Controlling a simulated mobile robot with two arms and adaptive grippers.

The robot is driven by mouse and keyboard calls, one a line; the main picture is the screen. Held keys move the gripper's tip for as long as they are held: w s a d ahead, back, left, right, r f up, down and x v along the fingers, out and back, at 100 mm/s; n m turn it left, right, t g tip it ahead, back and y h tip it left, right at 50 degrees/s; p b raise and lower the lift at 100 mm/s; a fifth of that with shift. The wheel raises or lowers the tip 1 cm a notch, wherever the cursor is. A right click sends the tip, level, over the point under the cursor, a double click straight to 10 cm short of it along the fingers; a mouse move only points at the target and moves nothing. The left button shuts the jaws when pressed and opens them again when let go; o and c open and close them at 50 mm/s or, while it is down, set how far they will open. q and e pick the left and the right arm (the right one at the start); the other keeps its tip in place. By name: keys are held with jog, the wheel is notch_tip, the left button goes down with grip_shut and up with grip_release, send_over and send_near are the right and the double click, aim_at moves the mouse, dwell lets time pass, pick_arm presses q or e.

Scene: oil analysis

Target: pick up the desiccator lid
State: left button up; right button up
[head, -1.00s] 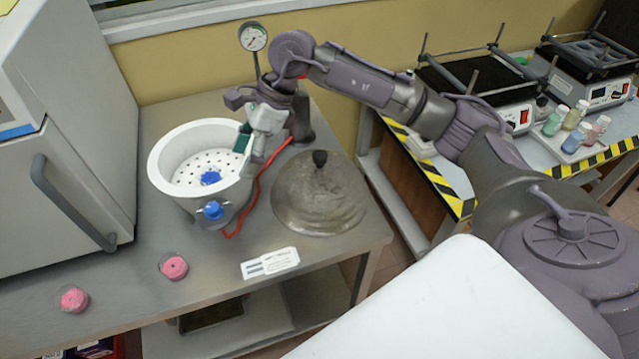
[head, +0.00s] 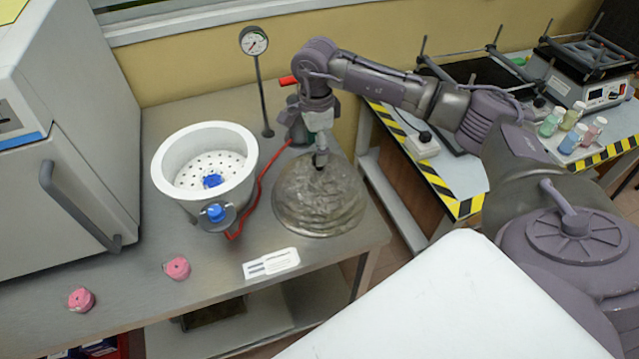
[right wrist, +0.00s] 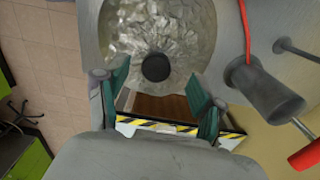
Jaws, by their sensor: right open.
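The desiccator lid (head: 322,207) is a clear glass dome resting on the steel table, right of the white desiccator base (head: 205,178). My right gripper (head: 321,160) is above the lid and points down, covering most of its knob in the head view. In the right wrist view the dark round lid knob (right wrist: 156,67) shows just ahead of the open green fingers of my right gripper (right wrist: 163,92), roughly centred between them. The gap between fingers and knob is hard to judge. My left gripper is not in view.
A red hose (head: 262,185) runs between the base and a dark pump (head: 299,130) behind the lid. A pressure gauge (head: 254,42) stands behind. Pink pieces (head: 177,268) and a label card (head: 271,263) lie in front. A cabinet (head: 60,150) closes the left side.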

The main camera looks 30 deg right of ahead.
aim_at(320, 179)
jog(key=f, duration=0.1)
jog(key=f+p, duration=0.2)
jog(key=shift+s+d+f, duration=0.25)
jog(key=shift+s+f, duration=0.05)
jog(key=shift+f, duration=0.6)
grip_shut()
jog(key=shift+w+r, duration=0.1)
